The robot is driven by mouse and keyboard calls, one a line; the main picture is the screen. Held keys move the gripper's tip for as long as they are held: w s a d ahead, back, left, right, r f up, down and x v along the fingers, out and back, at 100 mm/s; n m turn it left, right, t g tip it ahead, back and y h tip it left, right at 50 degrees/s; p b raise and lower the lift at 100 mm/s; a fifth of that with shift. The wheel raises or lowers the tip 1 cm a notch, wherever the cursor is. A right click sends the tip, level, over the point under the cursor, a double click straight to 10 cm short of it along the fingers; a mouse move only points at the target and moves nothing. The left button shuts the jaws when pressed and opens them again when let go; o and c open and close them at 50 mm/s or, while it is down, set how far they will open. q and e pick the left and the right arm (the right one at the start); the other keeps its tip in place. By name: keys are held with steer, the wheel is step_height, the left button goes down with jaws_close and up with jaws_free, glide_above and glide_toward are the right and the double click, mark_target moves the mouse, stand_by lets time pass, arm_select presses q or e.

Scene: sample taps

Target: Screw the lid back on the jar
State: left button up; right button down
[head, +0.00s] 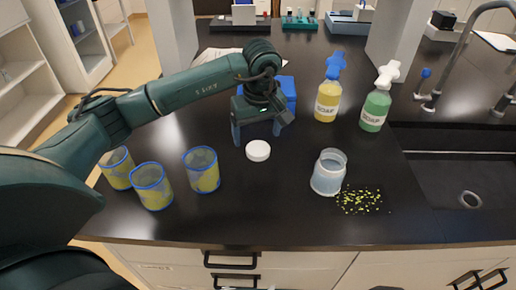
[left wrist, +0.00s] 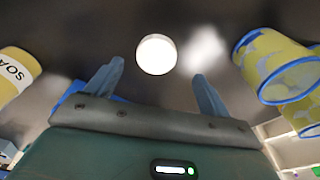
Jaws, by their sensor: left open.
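The white round lid (head: 258,150) lies flat on the black counter, left of the jar. The open jar (head: 328,173) is translucent with a bluish lower part and stands upright near the counter's front. My left gripper (head: 257,138) hangs over the counter just behind the lid, its fingers spread and empty. In the left wrist view the lid (left wrist: 156,54) shows beyond and between the two open fingertips (left wrist: 160,78), not between the jaws. Whether the fingertips touch the counter cannot be told. My right gripper is not in view.
Several blue-rimmed yellow mesh cups (head: 202,170) stand at the left. Yellow (head: 326,103) and green (head: 375,110) soap bottles stand behind the jar. Yellow-green bits (head: 360,200) lie beside the jar. A blue object (head: 288,88) is behind my gripper. A sink (head: 455,175) is at right.

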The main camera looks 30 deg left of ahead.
mark_target(258, 148)
arm_select(q)
steer(key=f, duration=0.1)
steer(key=f+p, duration=0.1)
steer(key=f, duration=0.1)
steer(key=w+f, duration=0.1)
steer(key=f, duration=0.1)
steer(key=shift+a, duration=0.1)
steer(key=shift+c, duration=0.5)
steer(key=shift+s, duration=0.1)
steer(key=c, duration=0.9)
